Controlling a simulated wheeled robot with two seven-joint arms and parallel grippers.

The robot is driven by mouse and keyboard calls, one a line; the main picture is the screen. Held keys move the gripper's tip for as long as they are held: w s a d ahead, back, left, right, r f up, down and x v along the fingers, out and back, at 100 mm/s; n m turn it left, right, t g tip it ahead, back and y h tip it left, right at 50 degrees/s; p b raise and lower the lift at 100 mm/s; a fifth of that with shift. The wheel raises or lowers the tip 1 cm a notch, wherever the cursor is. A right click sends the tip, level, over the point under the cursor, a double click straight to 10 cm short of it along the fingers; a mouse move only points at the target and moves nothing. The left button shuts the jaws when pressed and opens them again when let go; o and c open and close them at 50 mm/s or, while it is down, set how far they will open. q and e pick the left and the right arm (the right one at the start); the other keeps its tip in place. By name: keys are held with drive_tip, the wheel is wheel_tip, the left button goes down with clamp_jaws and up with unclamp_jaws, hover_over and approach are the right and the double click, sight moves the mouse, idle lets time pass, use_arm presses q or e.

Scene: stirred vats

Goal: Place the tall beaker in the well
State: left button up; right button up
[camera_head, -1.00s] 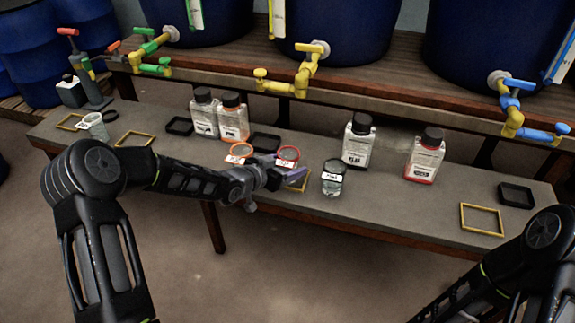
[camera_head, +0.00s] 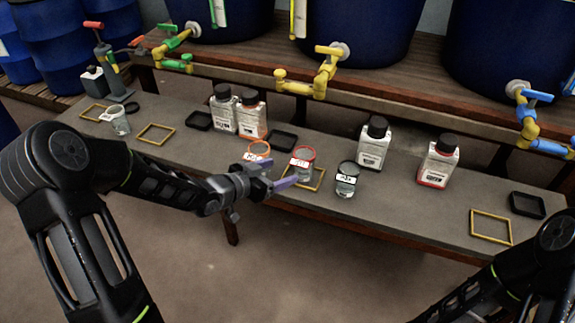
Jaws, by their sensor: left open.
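A red-rimmed glass beaker (camera_head: 303,162) with a white label stands at or in a yellow square frame (camera_head: 318,183) on the bench. A black-rimmed labelled beaker (camera_head: 347,182) stands to its right, and an orange-rimmed one (camera_head: 258,152) to its left, partly hidden by my gripper. A clear beaker (camera_head: 120,122) stands at the far left. I cannot tell which is the tall one. My left gripper (camera_head: 284,174) is open, its purple fingers just left of the red-rimmed beaker, with nothing visible between them. My right arm shows at the lower right; its gripper is out of view.
Empty yellow frames lie at the left (camera_head: 156,134) and right (camera_head: 490,227). Black square trays (camera_head: 527,204) lie along the bench (camera_head: 410,205). Capped bottles (camera_head: 374,145) stand behind the beakers. Vats with coloured taps (camera_head: 325,70) overhang the bench's back.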

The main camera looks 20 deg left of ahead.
use_arm(q)
drive_tip(key=shift+s+a, duration=0.1)
drive_tip(key=shift+s, duration=0.15)
idle(0.6)
drive_tip(key=s+d+f+n+g, duration=0.2)
drive_tip(key=s+d+f+g, duration=0.1)
drive_tip(key=s+d+f, duration=0.4)
drive_tip(key=s+d+f+n+g, duration=0.3)
drive_tip(key=s+d+f, duration=0.2)
drive_tip(key=f, duration=0.4)
drive_tip(key=s+d+f+n+g+y, duration=0.1)
drive_tip(key=s+f, duration=0.3)
drive_tip(key=s, duration=0.5)
drive_tip(key=s+d+f+n+g, duration=0.1)
drive_tip(key=s+f+g, duration=0.3)
drive_tip(key=s, duration=0.5)
drive_tip(key=shift+s+d+f+y, duration=0.35)
drive_tip(key=shift+d+f+y, duration=0.05)
drive_tip(key=shift+d+f, duration=0.05)
